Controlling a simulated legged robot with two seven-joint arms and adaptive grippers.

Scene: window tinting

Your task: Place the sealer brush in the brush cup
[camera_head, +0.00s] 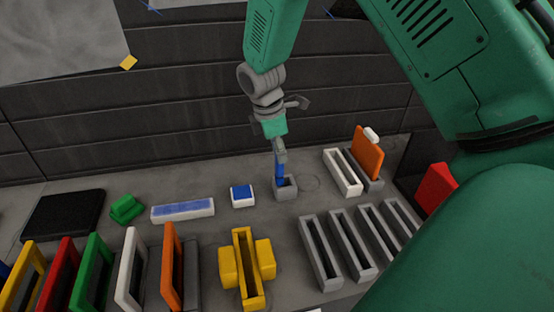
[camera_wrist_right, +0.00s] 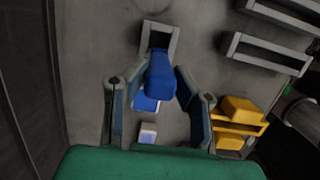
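The sealer brush (camera_head: 279,171) is a blue upright piece, held in my right gripper (camera_head: 280,152). In the right wrist view the brush (camera_wrist_right: 160,78) lies between the two fingers (camera_wrist_right: 161,76), which appear shut on it. The grey brush cup (camera_head: 287,190) stands on the table directly below. The brush's lower end overlaps the cup's opening, and I cannot tell how deep it reaches. In the right wrist view the cup (camera_wrist_right: 174,42) shows just beyond the brush, its dark opening partly covered. My left gripper is not in view.
A white-and-blue block (camera_head: 242,195) is left of the cup. A white holder (camera_head: 341,172) and an upright orange card (camera_head: 367,155) stand to its right. Grey slotted racks (camera_head: 320,254) and a yellow holder (camera_head: 247,270) are in front. A dark wall runs behind.

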